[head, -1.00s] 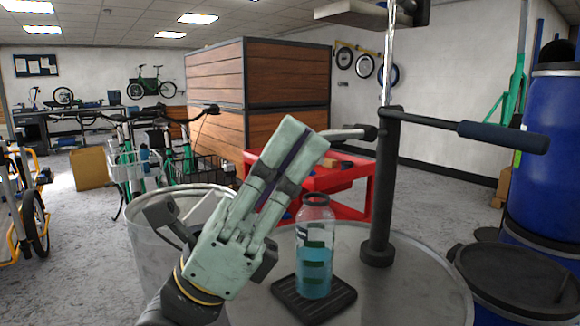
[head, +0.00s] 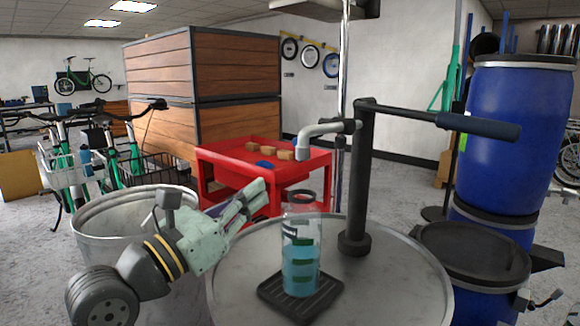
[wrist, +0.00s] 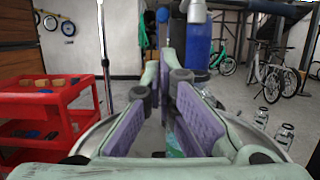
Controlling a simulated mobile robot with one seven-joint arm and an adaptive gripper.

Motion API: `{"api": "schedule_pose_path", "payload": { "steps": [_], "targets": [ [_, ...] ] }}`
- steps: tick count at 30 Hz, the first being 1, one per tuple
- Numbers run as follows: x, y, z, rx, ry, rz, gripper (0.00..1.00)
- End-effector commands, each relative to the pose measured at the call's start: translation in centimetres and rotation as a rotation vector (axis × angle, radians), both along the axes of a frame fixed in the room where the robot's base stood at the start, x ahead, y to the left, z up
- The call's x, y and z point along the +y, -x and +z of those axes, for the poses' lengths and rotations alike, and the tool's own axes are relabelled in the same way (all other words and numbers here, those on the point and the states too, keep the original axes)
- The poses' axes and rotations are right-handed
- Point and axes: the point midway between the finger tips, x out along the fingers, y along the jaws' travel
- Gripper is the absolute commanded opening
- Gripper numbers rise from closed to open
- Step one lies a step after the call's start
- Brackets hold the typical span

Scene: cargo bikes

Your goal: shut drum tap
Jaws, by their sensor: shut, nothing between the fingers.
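The grey drum (head: 400,290) carries a black upright post (head: 357,190) with a long dark handle (head: 480,126) pointing right. A grey curved spout (head: 318,132) joins the post through a black fitting (head: 350,126) and turns down at its end. A clear bottle (head: 302,260), partly filled with blue liquid, stands upright below it on a black grated tray (head: 325,298). I cannot tell whether liquid flows. My gripper (head: 258,192) is shut and empty, left of the bottle and below the spout, apart from the spout. Its fingers (wrist: 168,72) fill the middle of the wrist view.
A metal bin (head: 95,215) stands left of the drum. A red cart (head: 215,165) with small blocks stands behind. Bikes stand at left. There is open air above the drum's left side.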

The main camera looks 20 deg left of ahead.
Motion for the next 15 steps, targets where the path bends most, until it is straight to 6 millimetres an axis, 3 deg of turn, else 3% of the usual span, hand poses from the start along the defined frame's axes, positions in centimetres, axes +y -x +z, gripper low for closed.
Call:
{"api": "schedule_pose_path", "payload": {
  "steps": [5,15],
  "targets": [
    [-0.3,-0.6,0.3,0.0,0.0,-0.002,0.0],
    [-2.2,-5.8,1.9,0.001,0.002,-0.006,0.0]
  ]
}}
